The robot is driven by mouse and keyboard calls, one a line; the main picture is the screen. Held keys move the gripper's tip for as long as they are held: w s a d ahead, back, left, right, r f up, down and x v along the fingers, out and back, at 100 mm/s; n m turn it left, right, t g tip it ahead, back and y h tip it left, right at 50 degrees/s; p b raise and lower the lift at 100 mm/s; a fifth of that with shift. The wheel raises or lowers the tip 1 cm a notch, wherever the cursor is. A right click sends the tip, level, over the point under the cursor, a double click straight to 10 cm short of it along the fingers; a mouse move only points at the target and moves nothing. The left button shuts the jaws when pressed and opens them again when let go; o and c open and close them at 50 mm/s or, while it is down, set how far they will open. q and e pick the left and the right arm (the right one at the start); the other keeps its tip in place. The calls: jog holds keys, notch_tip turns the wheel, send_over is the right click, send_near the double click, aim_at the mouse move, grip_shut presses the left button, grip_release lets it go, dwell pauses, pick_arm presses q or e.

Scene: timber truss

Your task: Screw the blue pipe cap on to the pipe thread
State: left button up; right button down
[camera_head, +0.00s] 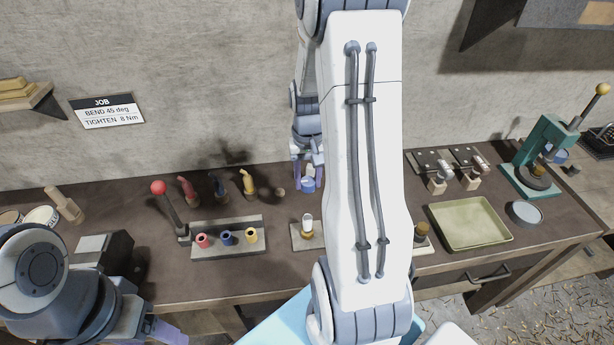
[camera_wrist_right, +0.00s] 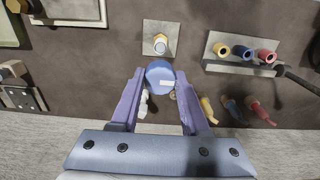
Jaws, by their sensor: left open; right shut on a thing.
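The blue pipe cap (camera_head: 308,185) is a round blue piece with a pale patch, held above the back of the bench. My right gripper (camera_head: 306,172) is shut on it; in the right wrist view the blue cap (camera_wrist_right: 160,73) sits between the purple fingertips. The pipe (camera_head: 307,226) stands upright on a pale base plate, white above a brass-coloured foot. It also shows in the wrist view (camera_wrist_right: 160,44), just beyond the cap and apart from it in the picture. My left gripper (camera_head: 165,332) is open at the bottom left edge, partly cut off and far from the pipe.
A rack (camera_head: 228,240) with red, blue and yellow sockets stands left of the pipe, beside a red-knobbed lever (camera_head: 160,188). Coloured-handled tools (camera_head: 248,183) stand behind it. A green tray (camera_head: 470,222) and a green press (camera_head: 545,150) are at the right. My right arm hides the bench's middle.

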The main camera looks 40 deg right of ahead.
jog(key=b, duration=0.8)
send_over(308, 218)
notch_tip(308, 218, down, 11)
jog(key=shift+a+r, duration=0.1)
jog(key=shift+f, duration=0.3)
dwell(0.8)
jog(key=shift+f, duration=0.1)
jog(key=shift+f+b, duration=0.6)
jog(key=shift+f, duration=0.45)
jog(key=shift+c, duration=1.6)
grip_release()
jog(key=shift+r, duration=0.15)
